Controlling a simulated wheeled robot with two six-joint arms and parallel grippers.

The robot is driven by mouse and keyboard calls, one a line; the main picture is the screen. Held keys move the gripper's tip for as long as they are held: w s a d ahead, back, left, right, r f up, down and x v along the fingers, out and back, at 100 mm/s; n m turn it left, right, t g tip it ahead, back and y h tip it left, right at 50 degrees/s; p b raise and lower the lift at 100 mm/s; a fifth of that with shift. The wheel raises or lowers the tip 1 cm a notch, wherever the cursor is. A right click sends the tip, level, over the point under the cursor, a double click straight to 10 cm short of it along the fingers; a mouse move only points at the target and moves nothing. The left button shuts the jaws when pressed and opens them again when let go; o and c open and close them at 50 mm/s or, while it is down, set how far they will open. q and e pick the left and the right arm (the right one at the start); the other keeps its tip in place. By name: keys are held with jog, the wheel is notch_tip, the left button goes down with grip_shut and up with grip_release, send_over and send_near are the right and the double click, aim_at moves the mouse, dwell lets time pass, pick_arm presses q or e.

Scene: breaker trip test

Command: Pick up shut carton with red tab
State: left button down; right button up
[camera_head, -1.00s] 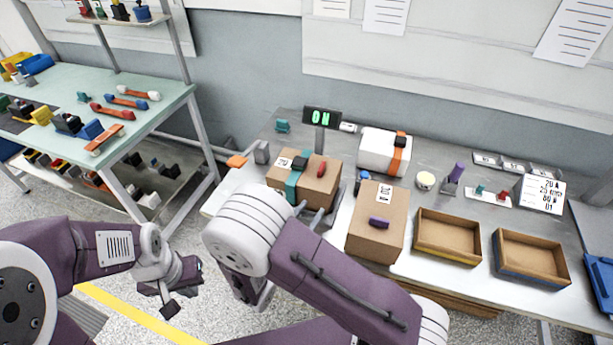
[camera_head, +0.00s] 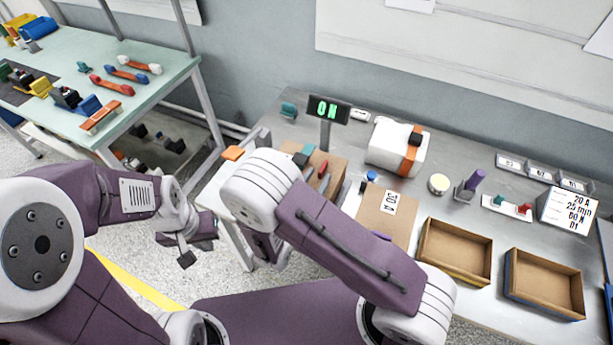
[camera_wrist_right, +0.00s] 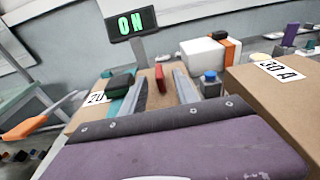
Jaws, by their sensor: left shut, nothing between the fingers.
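The brown carton with the red tab (camera_head: 337,170) stands at the left of the metal bench, largely covered by my right arm in the head view. Its top looks shut, with a teal band and a dark block beside the red tab (camera_head: 323,168). In the right wrist view the red tab (camera_wrist_right: 160,78) shows between the two grey fingers of my right gripper (camera_wrist_right: 157,74). These fingers are apart, over the carton top; I cannot tell whether they touch it. My left gripper (camera_head: 184,242) is shut and empty, away from the bench over the floor.
A second brown carton (camera_head: 380,216) with a white label stands close right of it. A white box with an orange band (camera_head: 388,147) and the ON display (camera_head: 328,109) stand behind. Two open trays (camera_head: 455,272) are at right. A green-topped table (camera_head: 165,75) stands left.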

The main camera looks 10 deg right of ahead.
jog(key=p+x, duration=0.1)
jog(key=x, duration=0.3)
jog(key=shift+w+d, duration=0.15)
jog(key=shift+w, duration=0.1)
jog(key=shift+w+d, duration=0.15)
jog(key=shift+w, duration=0.1)
jog(key=shift+s, duration=0.1)
grip_shut()
dwell(0.9)
